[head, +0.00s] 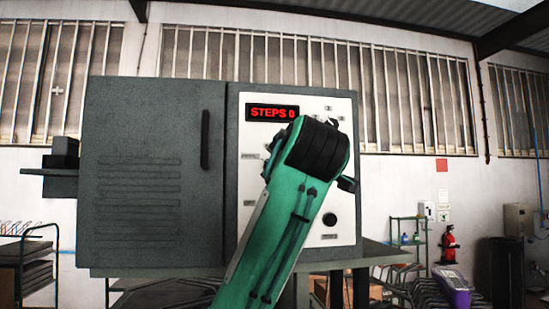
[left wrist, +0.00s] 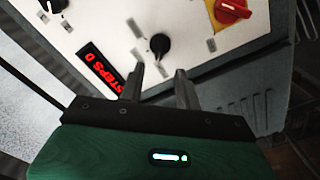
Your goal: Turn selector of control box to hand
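The control box (head: 150,170) is a grey cabinet with a white panel (head: 345,240) on its right and a red display (head: 271,113) reading STEPS 0. My left arm covers the panel's middle in the head view, hiding the selector and my fingers. In the left wrist view, a black knob (left wrist: 160,44), which looks like the selector, stands on the panel (left wrist: 110,30) with small labels around it. My left gripper (left wrist: 160,75) is open, its two fingers apart just short of the knob. I cannot tell whether they touch it. My right gripper is in neither view.
A red switch on a yellow plate (left wrist: 232,10) is right of the knob in the left wrist view; another black knob (left wrist: 52,5) is at upper left. A round black button (head: 330,219) is low on the panel in the head view. The box stands on a table (head: 385,252).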

